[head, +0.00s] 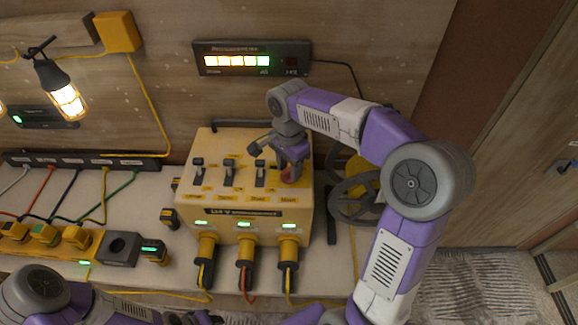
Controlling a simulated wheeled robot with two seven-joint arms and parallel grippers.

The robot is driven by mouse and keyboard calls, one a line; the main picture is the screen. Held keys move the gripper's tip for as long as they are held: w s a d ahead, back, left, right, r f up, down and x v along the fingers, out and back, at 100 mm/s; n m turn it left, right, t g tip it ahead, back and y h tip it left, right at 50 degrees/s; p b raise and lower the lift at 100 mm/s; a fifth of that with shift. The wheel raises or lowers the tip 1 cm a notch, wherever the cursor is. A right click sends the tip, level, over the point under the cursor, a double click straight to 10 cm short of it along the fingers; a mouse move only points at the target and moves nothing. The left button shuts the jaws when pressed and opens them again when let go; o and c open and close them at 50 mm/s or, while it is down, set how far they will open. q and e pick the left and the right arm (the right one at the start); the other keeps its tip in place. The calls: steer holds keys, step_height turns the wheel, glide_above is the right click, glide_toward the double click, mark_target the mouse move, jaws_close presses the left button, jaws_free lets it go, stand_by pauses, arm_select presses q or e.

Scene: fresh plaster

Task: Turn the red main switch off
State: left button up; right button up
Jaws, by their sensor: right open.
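The red main switch (287,179) is at the right end of the switch row on top of the yellow box (214,210). Only part of its red shows; my right gripper hides the rest and its lever position. My right gripper (291,170) is open, pointing down over the switch, its fingers close around or beside it. I cannot tell whether they touch it. My left arm enters at the lower left, and its gripper is not visible.
Several dark levers (229,171) stand left of the red switch. Cables leave the box's front under lit green indicators. A dark handwheel (350,210) is right of the box. A lit display (250,60) hangs behind, and a power strip (80,160) lies left.

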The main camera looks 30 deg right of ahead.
jaws_close()
steer(key=shift+r+n, duration=0.1)
steer(key=shift+n, duration=0.3)
steer(key=n+p, duration=0.1)
steer(key=n, duration=0.2)
steer(key=n+p, duration=0.2)
steer(key=n, duration=0.3)
steer(key=n+p, duration=0.1)
steer(key=n, duration=0.3)
steer(key=shift+n+p, duration=0.3)
steer(key=shift+n, duration=0.1)
steer(key=n+p, duration=0.1)
steer(key=n, duration=0.3)
steer(key=shift+n, duration=0.3)
